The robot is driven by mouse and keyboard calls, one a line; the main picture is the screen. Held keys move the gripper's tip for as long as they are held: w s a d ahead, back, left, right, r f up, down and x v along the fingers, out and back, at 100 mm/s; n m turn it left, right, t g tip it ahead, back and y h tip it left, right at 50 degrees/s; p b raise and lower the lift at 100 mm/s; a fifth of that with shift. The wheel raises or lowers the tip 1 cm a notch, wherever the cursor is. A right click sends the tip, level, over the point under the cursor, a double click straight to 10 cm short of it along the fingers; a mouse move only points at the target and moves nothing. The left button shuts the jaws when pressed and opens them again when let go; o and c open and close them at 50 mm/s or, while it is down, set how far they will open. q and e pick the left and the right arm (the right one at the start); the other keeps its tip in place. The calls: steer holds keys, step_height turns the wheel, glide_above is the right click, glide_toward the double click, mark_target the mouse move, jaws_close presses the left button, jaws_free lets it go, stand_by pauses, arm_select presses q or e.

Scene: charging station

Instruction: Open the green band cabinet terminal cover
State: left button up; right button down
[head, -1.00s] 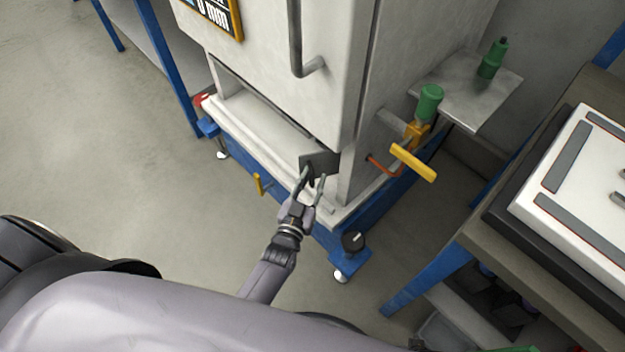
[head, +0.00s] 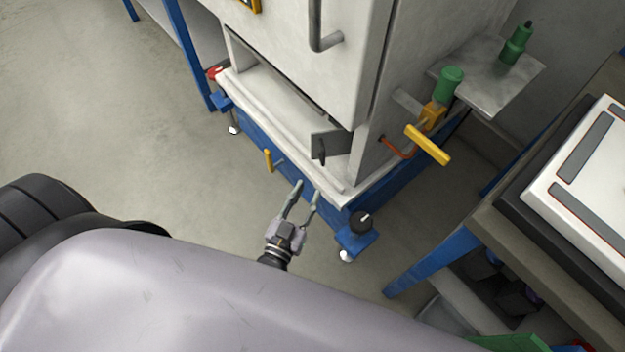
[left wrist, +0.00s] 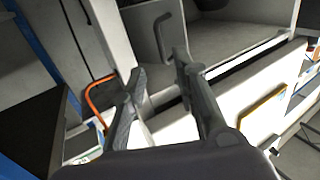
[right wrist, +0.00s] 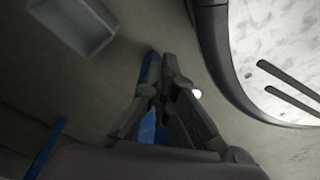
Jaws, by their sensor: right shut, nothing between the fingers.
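The terminal cover is a small grey panel (head: 338,141) with a dark handle (head: 319,150), low at the right end of the cabinet's front recess. It stands at an angle to the front, with the open recess to its left. Its handle (left wrist: 161,36) also shows in the left wrist view, beyond the fingers. I see no clear green band on the cabinet (head: 290,50). My left gripper (head: 308,190) is open and empty, in front of the cabinet's base and apart from the cover. My right gripper (right wrist: 160,58) is shut and empty, seen only in the right wrist view.
A yellow lever (head: 428,145) and a green-topped valve (head: 451,82) stick out from the cabinet's right side. A small yellow lever (head: 268,160) and a black knob (head: 360,222) are on the blue base. A workbench (head: 500,225) stands right.

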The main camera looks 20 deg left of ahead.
arm_select(q)
steer(key=shift+s, duration=0.25)
steer(key=shift+c, duration=0.6)
